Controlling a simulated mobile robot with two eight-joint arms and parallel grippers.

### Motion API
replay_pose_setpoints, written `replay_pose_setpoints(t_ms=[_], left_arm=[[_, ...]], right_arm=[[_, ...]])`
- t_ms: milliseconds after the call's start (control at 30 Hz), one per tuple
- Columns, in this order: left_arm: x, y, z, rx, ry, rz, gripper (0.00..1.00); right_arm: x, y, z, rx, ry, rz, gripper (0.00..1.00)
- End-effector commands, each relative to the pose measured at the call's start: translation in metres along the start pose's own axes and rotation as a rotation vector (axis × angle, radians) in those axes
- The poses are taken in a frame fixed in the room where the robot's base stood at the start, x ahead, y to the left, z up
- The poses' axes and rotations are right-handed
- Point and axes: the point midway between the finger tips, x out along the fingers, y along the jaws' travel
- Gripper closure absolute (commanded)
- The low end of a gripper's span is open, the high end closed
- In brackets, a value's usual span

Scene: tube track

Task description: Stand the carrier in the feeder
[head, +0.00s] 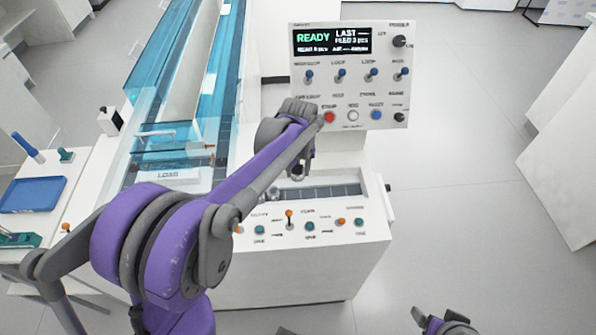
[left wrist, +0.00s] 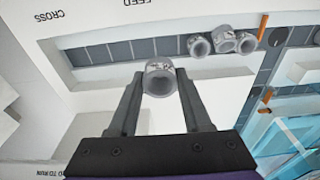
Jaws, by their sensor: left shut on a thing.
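My left gripper (left wrist: 159,75) is shut on a small grey carrier (left wrist: 158,84) in the left wrist view. The carrier is a short cylinder, with its round opening facing the wrist camera. It appears in front of a white ledge, beside the dark segmented feeder lane (left wrist: 122,50); I cannot tell whether it touches anything. Several similar grey carriers (left wrist: 200,46) stand in the lane to the right. In the head view my left arm reaches over the machine and largely hides the gripper and carrier; the lane (head: 335,191) shows beside it. My right gripper (head: 447,322) is cut off at the bottom edge.
The white machine has a control panel (head: 350,75) reading READY, with switches and buttons. Small orange and teal knobs (head: 310,226) line its front. A clear blue-walled track (head: 185,80) runs away at left. A blue tray (head: 32,194) lies on the left bench. Floor at right is clear.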

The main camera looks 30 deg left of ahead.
Motion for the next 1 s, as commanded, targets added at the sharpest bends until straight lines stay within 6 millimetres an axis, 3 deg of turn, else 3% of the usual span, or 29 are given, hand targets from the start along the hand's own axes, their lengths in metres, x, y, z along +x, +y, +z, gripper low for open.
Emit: replay_pose_setpoints(t_ms=[100,200,467,1000], left_arm=[[0.003,-0.022,-0.008,-0.158,0.004,-0.02,0.83],[0.001,-0.027,-0.011,-0.213,0.006,-0.024,0.83],[0.012,-0.027,-0.01,-0.216,0.007,-0.024,0.83],[0.065,-0.027,-0.004,-0.214,0.006,-0.025,0.83]], right_arm=[[0.015,0.0,0.01,0.0,-0.006,0.0,0.17],[0.017,0.0,0.011,0.0,-0.007,0.0,0.17],[0.024,0.0,0.016,0.0,-0.01,0.0,0.17],[0.059,0.0,0.036,0.0,-0.022,0.0,0.17]])
